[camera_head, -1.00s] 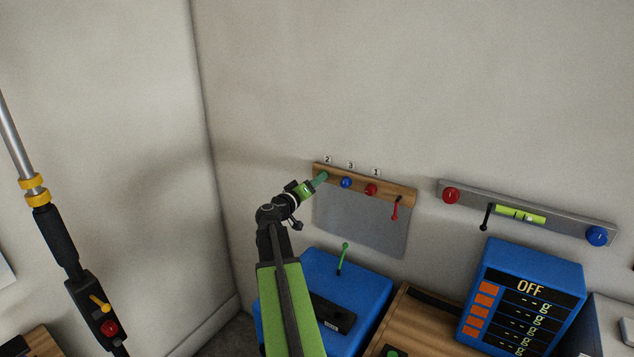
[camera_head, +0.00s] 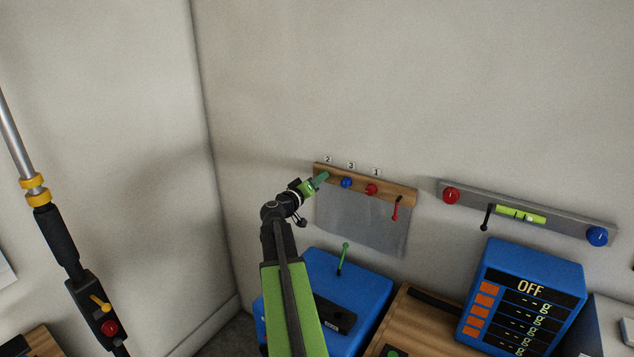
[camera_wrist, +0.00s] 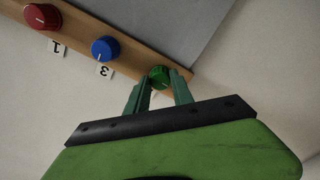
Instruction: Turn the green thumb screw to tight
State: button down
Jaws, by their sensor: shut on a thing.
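The green thumb screw (camera_wrist: 159,77) sits at the end of a wooden rail (camera_wrist: 126,40), on the wall. In the wrist view its face shows between the two fingertips. My gripper (camera_wrist: 158,84) is shut on the green screw, with one finger on each side of it. In the head view my gripper (camera_head: 320,178) reaches the left end of the rail under label 2, and hides the screw there. A pale mark shows on the screw's face, but it is too small to read its setting.
A blue box (camera_head: 373,289) with a green lever stands beneath. A scale display (camera_head: 521,300) is at right.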

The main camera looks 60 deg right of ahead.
jog(key=shift+n, duration=0.3)
jog(key=c, duration=1.1)
grip_release()
jog(key=shift+a, duration=0.1)
jog(key=a, duration=1.7)
jog(key=shift+a, duration=0.15)
